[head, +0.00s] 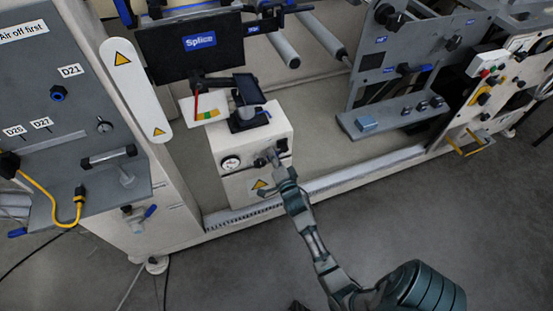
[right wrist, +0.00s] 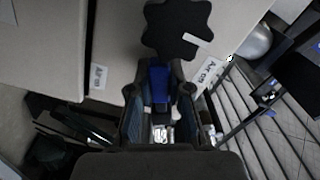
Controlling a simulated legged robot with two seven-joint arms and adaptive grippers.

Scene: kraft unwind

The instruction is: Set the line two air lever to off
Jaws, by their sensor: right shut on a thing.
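In the right wrist view a blue lever (right wrist: 160,82) sits between the fingers of my right gripper (right wrist: 160,100). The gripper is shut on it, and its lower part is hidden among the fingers. White labels stand on both sides, a left label (right wrist: 98,76) and a right label (right wrist: 209,71); both begin with "Air", but their last words are too small to read surely. In the head view my right gripper (head: 272,172) is at the front of a pale box (head: 240,185), right of a round gauge (head: 230,163). It hides the lever there. My left gripper is not in view.
A black star-shaped knob (right wrist: 180,28) is close beyond the fingers. A grey panel (head: 60,100) with a yellow cable (head: 40,190) is at left. The floor in front is open.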

